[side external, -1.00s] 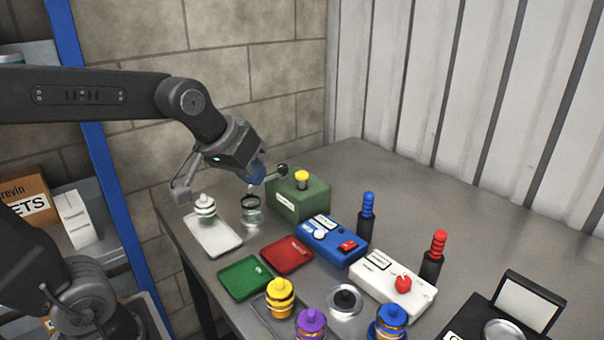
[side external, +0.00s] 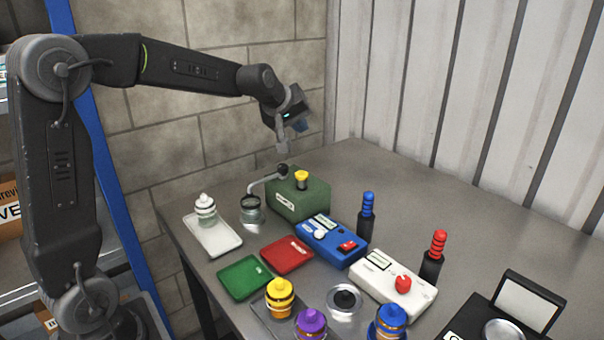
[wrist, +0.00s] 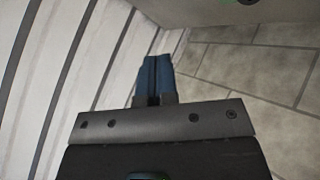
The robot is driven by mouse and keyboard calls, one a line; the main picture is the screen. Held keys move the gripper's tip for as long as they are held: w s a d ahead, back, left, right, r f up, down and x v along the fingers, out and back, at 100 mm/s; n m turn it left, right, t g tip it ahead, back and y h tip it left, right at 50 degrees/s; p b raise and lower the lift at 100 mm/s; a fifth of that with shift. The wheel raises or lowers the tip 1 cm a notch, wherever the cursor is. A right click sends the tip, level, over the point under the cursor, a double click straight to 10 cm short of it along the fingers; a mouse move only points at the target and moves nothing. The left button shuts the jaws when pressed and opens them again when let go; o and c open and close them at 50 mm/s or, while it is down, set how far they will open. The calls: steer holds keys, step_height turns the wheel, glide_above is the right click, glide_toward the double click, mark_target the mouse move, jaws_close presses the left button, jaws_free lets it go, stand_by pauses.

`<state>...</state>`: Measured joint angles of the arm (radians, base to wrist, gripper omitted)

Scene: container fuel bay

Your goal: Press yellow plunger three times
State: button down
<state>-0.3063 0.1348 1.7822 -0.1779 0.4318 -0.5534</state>
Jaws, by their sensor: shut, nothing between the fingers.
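The yellow plunger (side external: 301,176) stands upright on top of the green box (side external: 307,204) at the back of the table. A bent grey spout (side external: 262,182) with a black knob (side external: 282,170) runs from the box's left side over a small glass jar (side external: 251,212). In the wrist view the blue fingers (wrist: 154,75) are together and empty. The plunger does not show there.
A white tray (side external: 226,242) holds a white-capped jar (side external: 205,208). Red (side external: 287,262) and green trays (side external: 236,286), a blue control box (side external: 330,247) and a white one (side external: 393,290) lie in front. Blue (side external: 366,222) and red handles (side external: 434,258) stand right. The table's back right is clear.

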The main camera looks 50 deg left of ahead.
mark_target(299, 173)
steer(key=shift+f, duration=0.15)
steer(key=shift+f, duration=4.3)
steer(key=shift+f, duration=0.1)
steer(key=shift+f, duration=0.3)
steer(key=shift+r, duration=0.1)
steer(key=shift+r, duration=0.35)
